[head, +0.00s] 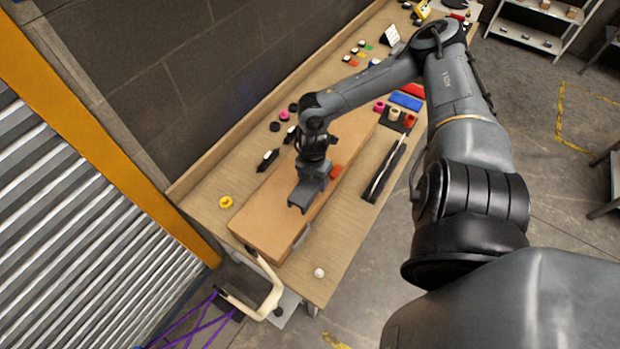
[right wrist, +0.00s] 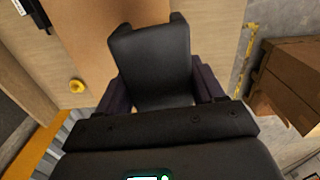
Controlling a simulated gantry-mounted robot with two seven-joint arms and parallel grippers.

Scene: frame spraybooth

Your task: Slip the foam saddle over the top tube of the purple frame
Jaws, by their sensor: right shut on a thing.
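The foam saddle is a dark grey channel-shaped piece (head: 304,196). It fills the middle of the right wrist view (right wrist: 155,62). My right gripper (head: 314,174) is shut on it, with a finger on either side in the right wrist view (right wrist: 160,92). It holds the saddle over the brown box-like surface on the bench; the gap beneath is hard to judge. The purple frame (head: 203,327) shows only partly at the bottom left of the head view, as thin purple tubes. The saddle is apart from it. My left gripper is not in view.
A brown cardboard-like slab (head: 262,232) lies along the wooden bench (head: 338,240). A cream curved bar (head: 272,296) stands at the bench's near end beside the purple tubes. A yellow ring (head: 226,202) and a white ball (head: 319,272) lie on the bench. A ribbed metal shutter (head: 90,240) is at left.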

